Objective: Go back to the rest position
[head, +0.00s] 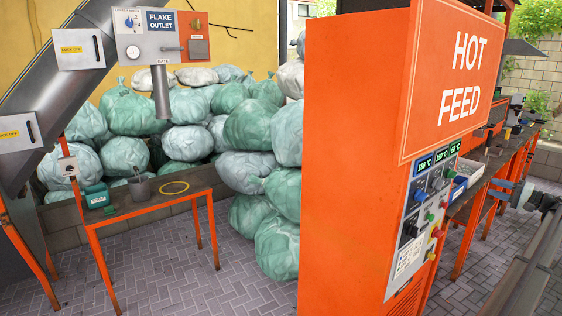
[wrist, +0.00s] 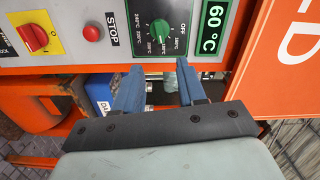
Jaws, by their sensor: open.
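My gripper (head: 502,190) is at the right of the head view, beside the control panel of the orange HOT FEED cabinet (head: 345,150). In the wrist view my gripper (wrist: 156,82) shows two blue fingers apart with nothing between them. A green dial (wrist: 160,30) with temperature marks and OFF lies just beyond the fingertips. The fingers look clear of it, though the exact gap cannot be told. A display (wrist: 215,28) beside the dial reads 60 °C.
The control panel (head: 408,235) also carries a red STOP button (wrist: 91,33) and a red switch on a yellow plate (wrist: 35,37). Orange-legged benches (head: 462,255) stand behind my gripper. At left are a small table (head: 125,212), the flake outlet (head: 162,90) and stacked bags (head: 250,125).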

